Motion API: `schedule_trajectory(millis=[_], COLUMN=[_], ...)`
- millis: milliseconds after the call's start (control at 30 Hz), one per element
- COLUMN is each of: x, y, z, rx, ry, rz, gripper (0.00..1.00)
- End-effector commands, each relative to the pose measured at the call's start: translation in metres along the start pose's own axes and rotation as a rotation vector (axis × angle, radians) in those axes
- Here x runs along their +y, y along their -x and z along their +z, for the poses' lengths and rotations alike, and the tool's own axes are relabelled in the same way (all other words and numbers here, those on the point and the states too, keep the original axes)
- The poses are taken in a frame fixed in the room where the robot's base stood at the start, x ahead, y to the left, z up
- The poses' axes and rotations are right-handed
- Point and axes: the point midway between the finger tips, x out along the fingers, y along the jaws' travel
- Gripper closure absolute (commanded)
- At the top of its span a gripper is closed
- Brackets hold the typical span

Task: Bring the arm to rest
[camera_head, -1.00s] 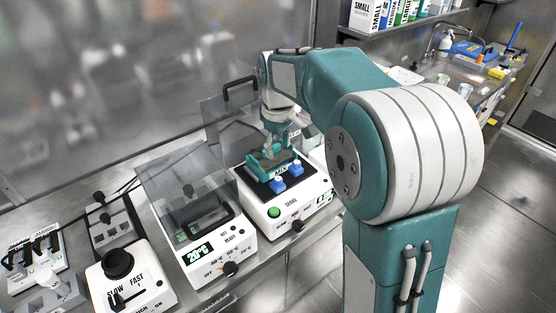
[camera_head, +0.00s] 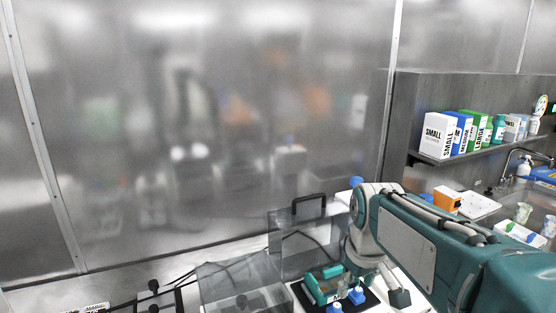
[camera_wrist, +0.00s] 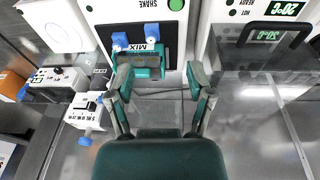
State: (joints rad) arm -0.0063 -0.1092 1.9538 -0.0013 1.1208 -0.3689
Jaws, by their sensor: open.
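My gripper (camera_wrist: 160,80) is open and empty in the wrist view, with its two fingers spread apart. A teal holder (camera_wrist: 150,66) on the shaker shows beyond the fingertips, between them in the picture; I cannot tell the exact gap. In the head view my arm reaches in from the lower right, bent at the wrist. My gripper (camera_head: 397,297) hangs low there, to the right of the teal holder (camera_head: 325,287), and its fingers are partly hidden. Blue-capped parts (camera_head: 356,295) sit at the holder's front.
The white shaker (camera_wrist: 145,10) and a heater unit (camera_wrist: 262,14) stand side by side on the bench. A raised clear lid (camera_head: 305,245) with a black handle is behind the holder. A shelf (camera_head: 470,152) with boxes and a sink (camera_head: 475,205) are at the right.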

Motion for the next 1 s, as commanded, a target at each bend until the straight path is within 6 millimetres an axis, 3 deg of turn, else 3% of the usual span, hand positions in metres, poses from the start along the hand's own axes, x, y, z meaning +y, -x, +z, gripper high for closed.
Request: schedule_trajectory(millis=[200,500,700,1000], x=[-0.021,-0.048,-0.056,-0.056], y=[0.019,0.015,0.008,0.008], z=[0.058,0.127,0.147,0.148], rx=[0.113,0.264,0.311,0.312], ry=[-0.136,-0.313,-0.37,-0.374], rz=[0.035,0.058,0.06,0.059], gripper=[0.32,0.32,0.32,0.32])
